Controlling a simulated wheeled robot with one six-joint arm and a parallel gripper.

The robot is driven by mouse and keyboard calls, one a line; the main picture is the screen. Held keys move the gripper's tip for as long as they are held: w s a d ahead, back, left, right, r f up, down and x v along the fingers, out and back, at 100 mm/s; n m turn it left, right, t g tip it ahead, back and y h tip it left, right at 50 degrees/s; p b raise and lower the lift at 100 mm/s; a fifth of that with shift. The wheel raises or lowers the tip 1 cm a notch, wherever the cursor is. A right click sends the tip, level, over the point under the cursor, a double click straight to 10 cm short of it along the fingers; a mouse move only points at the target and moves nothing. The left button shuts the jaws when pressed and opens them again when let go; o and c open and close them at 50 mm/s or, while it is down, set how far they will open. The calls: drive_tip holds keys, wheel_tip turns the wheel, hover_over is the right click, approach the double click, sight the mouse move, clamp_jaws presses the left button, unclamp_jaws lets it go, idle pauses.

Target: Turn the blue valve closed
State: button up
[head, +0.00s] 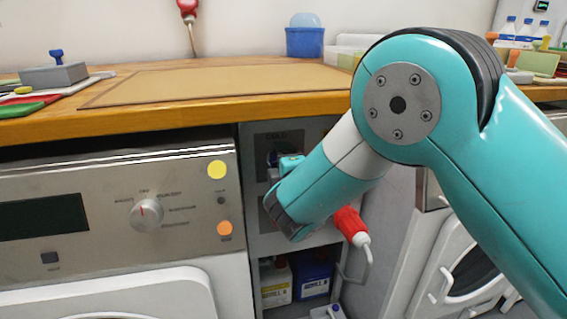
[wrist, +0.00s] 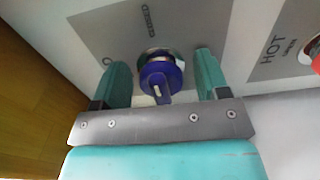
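The blue valve (wrist: 160,76) is a round blue knob on a metallic collar, set in a grey panel. A pale mark on it points toward my gripper's palm in the wrist view. My gripper (wrist: 161,64) is open, with one teal finger on each side of the knob. Gaps show between the knob and both fingers, so it is not clamped.
A second panel marked "HOT" (wrist: 272,45) lies to the right in the wrist view, with a red part (wrist: 316,64) at the edge. The wooden worktop (head: 60,125) overhangs the recess. An appliance (head: 75,170) stands left. Bottles (head: 312,275) sit on a shelf below.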

drive_tip(key=b+v, duration=0.6)
drive_tip(key=v, duration=1.1)
drive_tip(key=shift+s+b, duration=0.25)
drive_tip(key=shift+b, duration=0.15)
drive_tip(key=shift+r, duration=0.15)
